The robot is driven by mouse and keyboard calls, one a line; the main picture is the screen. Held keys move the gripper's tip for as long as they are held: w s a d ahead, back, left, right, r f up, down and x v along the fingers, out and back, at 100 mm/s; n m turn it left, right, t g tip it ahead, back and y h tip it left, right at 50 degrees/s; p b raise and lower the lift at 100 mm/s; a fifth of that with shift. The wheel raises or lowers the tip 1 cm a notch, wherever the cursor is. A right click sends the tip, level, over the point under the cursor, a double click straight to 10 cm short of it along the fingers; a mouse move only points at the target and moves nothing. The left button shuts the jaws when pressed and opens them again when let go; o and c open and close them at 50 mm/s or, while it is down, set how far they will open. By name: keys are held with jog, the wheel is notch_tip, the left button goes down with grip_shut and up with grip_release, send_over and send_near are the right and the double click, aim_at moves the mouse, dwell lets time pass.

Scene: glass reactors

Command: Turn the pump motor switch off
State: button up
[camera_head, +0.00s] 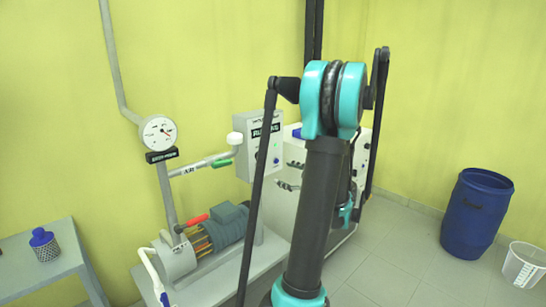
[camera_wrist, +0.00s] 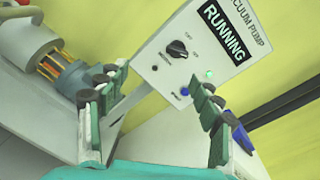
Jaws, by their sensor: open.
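The vacuum pump control box (camera_wrist: 225,30) has a black sign reading RUNNING and a black rotary switch knob (camera_wrist: 177,48) on its pale face. A green lamp (camera_wrist: 208,74) is lit on it, with a blue button (camera_wrist: 184,91) nearby. The knob lies above the gap between the fingers; I see no contact. The knob's exact setting is too small to read.
The pump motor (camera_head: 222,226) with its red-handled valve sits on a bench below the box. A gauge (camera_head: 158,132) is further left. A blue barrel (camera_head: 476,215) stands right on open floor.

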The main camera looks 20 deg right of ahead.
aim_at(263, 157)
jog(key=shift+m+t+h, duration=0.3)
jog(key=shift+m+t, duration=0.2)
jog(key=shift+m, duration=0.1)
jog(key=d+x, duration=0.1)
jog(key=x, duration=0.9)
jog(key=w+d+r+x, duration=0.1)
jog(key=x, duration=0.5)
jog(key=shift+d, duration=0.3)
jog(key=c, duration=1.2)
